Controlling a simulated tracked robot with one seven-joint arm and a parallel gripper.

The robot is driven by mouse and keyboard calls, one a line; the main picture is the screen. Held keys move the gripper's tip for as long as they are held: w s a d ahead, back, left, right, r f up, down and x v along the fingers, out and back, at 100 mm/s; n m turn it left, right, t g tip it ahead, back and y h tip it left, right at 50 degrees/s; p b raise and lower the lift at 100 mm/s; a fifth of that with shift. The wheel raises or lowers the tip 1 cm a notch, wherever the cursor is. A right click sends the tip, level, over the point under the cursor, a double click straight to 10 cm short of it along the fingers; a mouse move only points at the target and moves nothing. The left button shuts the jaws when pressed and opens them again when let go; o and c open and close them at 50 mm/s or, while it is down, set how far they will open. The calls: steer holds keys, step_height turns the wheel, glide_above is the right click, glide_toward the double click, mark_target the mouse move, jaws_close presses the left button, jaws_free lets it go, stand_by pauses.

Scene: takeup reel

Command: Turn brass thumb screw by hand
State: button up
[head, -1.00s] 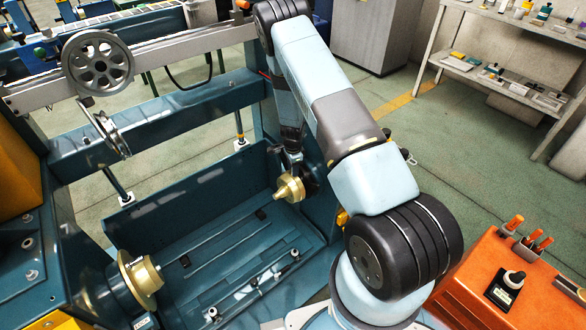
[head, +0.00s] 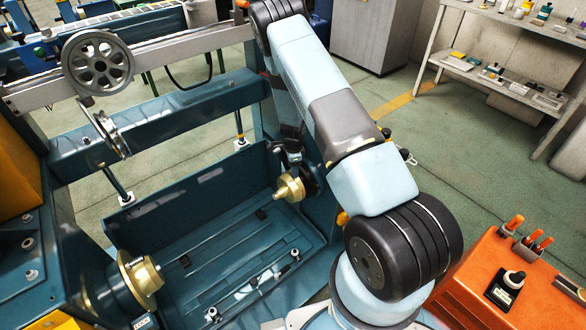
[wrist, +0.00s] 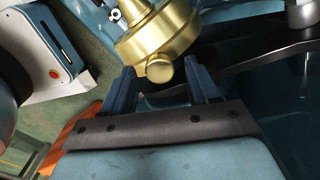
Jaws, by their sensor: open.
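The brass thumb screw (wrist: 160,69) is a small round knob on the side of a larger brass hub (wrist: 158,30) in the wrist view. My gripper (wrist: 163,82) is open, with one blue finger to either side of the thumb screw. The fingertips are near its level, and I see no clear contact. In the head view the brass hub (head: 290,188) sits at the right inner side of the teal frame. My gripper is beside it, mostly hidden by my own arm and too small to read there.
A second brass hub (head: 144,275) is on the left side of the frame, facing across the teal tray (head: 215,260). A spoked grey wheel (head: 97,62) hangs at upper left. An orange cabinet (head: 500,285) stands at lower right. Green floor lies open beyond my arm.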

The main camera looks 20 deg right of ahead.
steer(key=shift+r, duration=2.8)
steer(key=s+a+r+n+t+y, duration=0.1)
steer(key=s+r+n, duration=0.1)
steer(key=r, duration=1.3)
steer(key=s+a+r+n, duration=0.1)
steer(key=s+r+n, duration=0.15)
steer(key=r, duration=1.35)
steer(key=s+r+n+t+y, duration=0.1)
steer(key=s+r+n, duration=0.3)
steer(key=s+r, duration=0.7)
steer(key=s+r+n+t, duration=0.1)
steer(key=s+r+n, duration=0.2)
steer(key=s, duration=0.4)
steer(key=s+d+r+n+t+h, duration=0.1)
steer(key=s+r+n, duration=0.2)
steer(key=s+r, duration=0.3)
steer(key=s+r+n+t+h, duration=0.1)
steer(key=s+r+n, duration=0.3)
steer(key=s, duration=0.5)
steer(key=shift+s+d+r+t, duration=0.25)
steer(key=shift+d+r+t, duration=0.05)
